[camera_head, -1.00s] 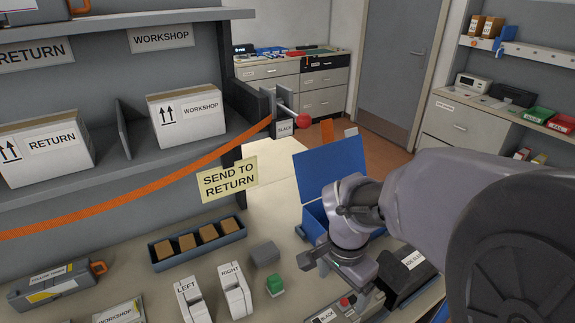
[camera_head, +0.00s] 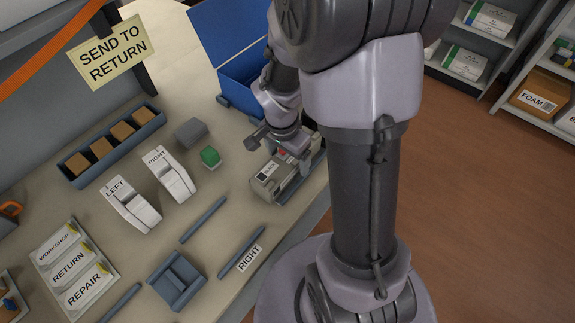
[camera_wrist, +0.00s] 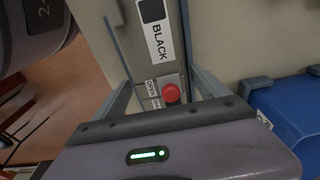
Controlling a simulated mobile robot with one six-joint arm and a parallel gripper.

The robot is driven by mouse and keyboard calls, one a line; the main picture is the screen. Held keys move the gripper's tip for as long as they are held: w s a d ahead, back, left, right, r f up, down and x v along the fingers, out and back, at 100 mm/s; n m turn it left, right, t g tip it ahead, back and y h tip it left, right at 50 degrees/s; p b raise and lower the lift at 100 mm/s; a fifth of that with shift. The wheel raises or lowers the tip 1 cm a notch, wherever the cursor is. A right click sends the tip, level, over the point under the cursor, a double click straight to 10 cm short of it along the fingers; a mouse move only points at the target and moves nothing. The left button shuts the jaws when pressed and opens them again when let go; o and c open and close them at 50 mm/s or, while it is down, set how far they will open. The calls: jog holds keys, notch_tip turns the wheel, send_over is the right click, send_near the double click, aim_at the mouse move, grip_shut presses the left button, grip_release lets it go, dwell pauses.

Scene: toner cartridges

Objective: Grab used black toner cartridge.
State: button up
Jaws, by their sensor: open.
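A grey unit labelled BLACK (camera_head: 268,182) lies near the table's front edge, under my gripper (camera_head: 284,156). I cannot tell whether it is the used black toner cartridge itself or a holder for it. In the wrist view the same grey body (camera_wrist: 181,62) runs up the middle, with a BLACK label, small labels and a red button (camera_wrist: 171,93). My gripper (camera_wrist: 160,82) is open, with one finger on each side of the body. I see no clear contact. The unit's far end is hidden by my gripper and arm in the head view.
A blue bin with a raised lid (camera_head: 240,92) stands behind my gripper. To the left are a green block (camera_head: 210,157), a grey block (camera_head: 191,131), white LEFT (camera_head: 133,206) and RIGHT (camera_head: 172,176) pieces, and a tray of brown blocks (camera_head: 72,182). Floor lies right of the table.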

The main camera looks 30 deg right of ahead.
jog(key=shift+f, duration=0.45)
jog(key=shift+r, duration=0.15)
jog(key=shift+c, duration=0.9)
grip_shut()
jog(key=shift+r, duration=0.1)
